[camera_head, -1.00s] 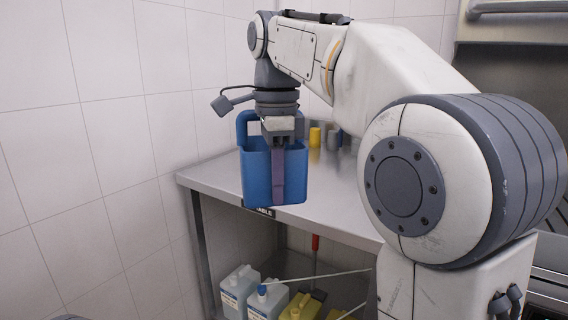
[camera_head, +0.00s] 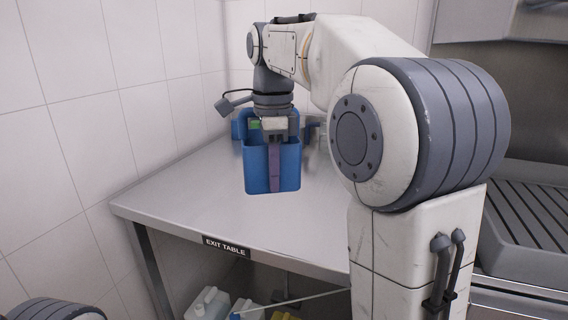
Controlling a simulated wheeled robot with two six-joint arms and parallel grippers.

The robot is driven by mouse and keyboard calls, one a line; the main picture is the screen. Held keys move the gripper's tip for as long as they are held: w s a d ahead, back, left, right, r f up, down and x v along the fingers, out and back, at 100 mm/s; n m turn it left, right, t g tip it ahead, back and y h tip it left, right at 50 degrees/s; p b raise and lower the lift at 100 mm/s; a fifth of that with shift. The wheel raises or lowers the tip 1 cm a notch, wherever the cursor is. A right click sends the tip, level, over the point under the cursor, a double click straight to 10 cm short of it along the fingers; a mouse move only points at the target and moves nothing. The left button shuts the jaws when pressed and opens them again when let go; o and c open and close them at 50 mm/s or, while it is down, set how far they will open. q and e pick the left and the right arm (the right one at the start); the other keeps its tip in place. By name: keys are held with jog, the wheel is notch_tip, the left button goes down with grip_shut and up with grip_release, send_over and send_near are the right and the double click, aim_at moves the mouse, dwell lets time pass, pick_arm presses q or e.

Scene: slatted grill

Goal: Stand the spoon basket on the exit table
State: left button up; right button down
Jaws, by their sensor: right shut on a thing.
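The blue spoon basket (camera_head: 257,172) hangs upright from my right gripper (camera_head: 274,140), which is shut on it from above. A narrow purple strip (camera_head: 275,172) runs down the front of the basket below the gripper. The basket shows in front of the steel exit table (camera_head: 180,200), over its top in the picture. I cannot tell how far its base is above the surface. The inside of the basket is mostly hidden by the gripper. My left gripper is out of view.
A label (camera_head: 226,246) reading EXIT TABLE is on the table's front edge. Small containers (camera_head: 313,130) stand at the back, partly hidden. White tiled walls close off the left and back. Jugs (camera_head: 208,304) sit below. A slatted grill (camera_head: 530,220) is at right. The table's left part is clear.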

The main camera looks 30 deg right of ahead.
jog(key=s+d+m+p, duration=0.1)
jog(key=d+m+p, duration=0.2)
jog(key=d+p, duration=0.65)
jog(key=s+d+f+m+p, duration=0.3)
jog(key=s+d+p, duration=0.55)
jog(key=d, duration=0.25)
jog(key=w+a+f, duration=0.4)
jog(key=a, duration=0.1)
jog(key=w+a+f+p, duration=0.1)
jog(key=w+a+f, duration=0.1)
jog(key=a+f, duration=0.1)
jog(key=shift+w+a, duration=0.25)
jog(key=shift+w, duration=0.05)
jog(key=shift+w+a+f, duration=0.1)
jog(key=shift+f, duration=0.05)
notch_tip(320, 180, down, 3)
jog(key=shift+f, duration=0.2)
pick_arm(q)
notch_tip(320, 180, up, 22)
pick_arm(e)
jog(key=shift+f, duration=0.25)
